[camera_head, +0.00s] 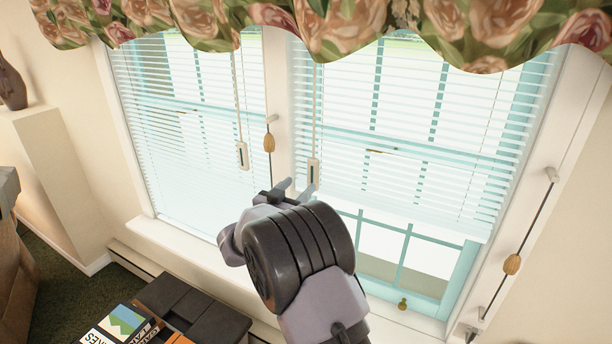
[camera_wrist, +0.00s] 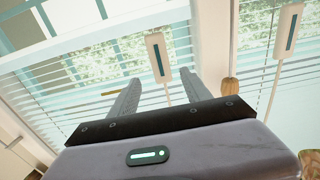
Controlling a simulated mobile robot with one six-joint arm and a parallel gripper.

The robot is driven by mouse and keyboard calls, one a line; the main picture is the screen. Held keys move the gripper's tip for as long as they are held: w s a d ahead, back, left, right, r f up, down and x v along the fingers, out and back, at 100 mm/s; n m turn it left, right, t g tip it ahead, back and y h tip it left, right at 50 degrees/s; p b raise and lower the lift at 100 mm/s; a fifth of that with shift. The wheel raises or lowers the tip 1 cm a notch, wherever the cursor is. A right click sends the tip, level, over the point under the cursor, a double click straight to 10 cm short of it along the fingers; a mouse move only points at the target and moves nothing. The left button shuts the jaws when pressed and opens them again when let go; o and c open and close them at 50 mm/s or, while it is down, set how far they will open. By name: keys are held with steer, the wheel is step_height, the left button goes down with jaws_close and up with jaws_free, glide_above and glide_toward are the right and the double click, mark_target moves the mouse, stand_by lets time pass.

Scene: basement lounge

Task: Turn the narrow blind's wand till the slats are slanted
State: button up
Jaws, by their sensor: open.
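Two white blinds hang side by side. The left, narrower-looking blind (camera_head: 185,125) reaches near the sill; the right, wider one (camera_head: 420,130) stops higher. Slats on both show as thin lines with the outside visible between them. The left blind's wand (camera_head: 242,155) hangs at its right edge, ending in a white grip with a dark slot. The right blind's wand (camera_head: 314,172) hangs at its left edge. My gripper (camera_head: 298,186) is open at the right wand's lower end. In the wrist view that wand (camera_wrist: 158,57) shows between my fingers (camera_wrist: 161,80); the other wand (camera_wrist: 290,30) is outside them.
A cord with a wooden tassel (camera_head: 269,142) hangs between the windows, close to both wands. Another tassel (camera_head: 512,264) hangs at the right. A floral valance (camera_head: 330,25) covers the blinds' tops. Books (camera_head: 125,325) lie on a dark surface below. The sill (camera_head: 180,240) looks bare at left.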

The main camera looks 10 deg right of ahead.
mark_target(312, 173)
steer(key=x, duration=0.7)
steer(key=shift+w+d, duration=0.2)
steer(key=shift+w, duration=0.05)
jaws_close()
